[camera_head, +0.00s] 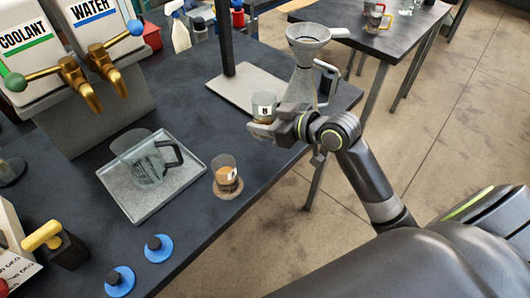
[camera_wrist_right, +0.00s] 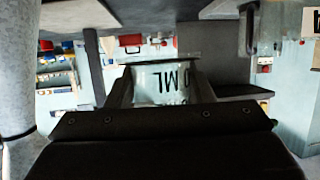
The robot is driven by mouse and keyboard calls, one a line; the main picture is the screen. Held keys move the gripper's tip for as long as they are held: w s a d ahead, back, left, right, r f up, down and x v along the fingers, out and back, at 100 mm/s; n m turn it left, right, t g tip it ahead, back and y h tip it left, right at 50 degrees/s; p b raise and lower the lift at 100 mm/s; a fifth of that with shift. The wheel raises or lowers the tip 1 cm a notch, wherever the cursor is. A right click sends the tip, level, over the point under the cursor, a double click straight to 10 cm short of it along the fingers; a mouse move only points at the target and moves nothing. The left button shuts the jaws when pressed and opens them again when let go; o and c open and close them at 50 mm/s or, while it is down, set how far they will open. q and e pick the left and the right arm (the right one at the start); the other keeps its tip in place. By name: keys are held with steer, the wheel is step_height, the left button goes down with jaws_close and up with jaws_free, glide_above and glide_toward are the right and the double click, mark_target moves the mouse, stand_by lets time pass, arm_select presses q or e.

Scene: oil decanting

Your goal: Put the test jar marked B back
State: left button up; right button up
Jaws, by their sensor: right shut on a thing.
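My right gripper (camera_head: 262,128) is shut on a clear glass jar (camera_head: 264,104) with a dark mark on its pale label, which I cannot read as B. The jar is upright at the table's right side, near the grey plate; I cannot tell whether it touches anything below. In the right wrist view the jar (camera_wrist_right: 165,82) sits between the fingers with "ML" upside down. A second glass jar (camera_head: 224,170) with brown contents stands on a round cork coaster (camera_head: 229,190), apart from the gripper. No mark shows on it. My left gripper is not in view.
A glass jug (camera_head: 145,165) sits on a light tray (camera_head: 140,205). Blue-based knobs (camera_head: 159,248) are at the front.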

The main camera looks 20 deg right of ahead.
mark_target(265, 155)
step_height(265, 155, down, 10)
steer(key=shift+s+f, duration=0.1)
stand_by(0.4)
steer(key=shift+f, duration=0.15)
steer(key=o, duration=1.4)
steer(key=shift+r, duration=0.3)
steer(key=b+v, duration=0.1)
steer(key=v, duration=1.1)
steer(key=shift+f, duration=0.15)
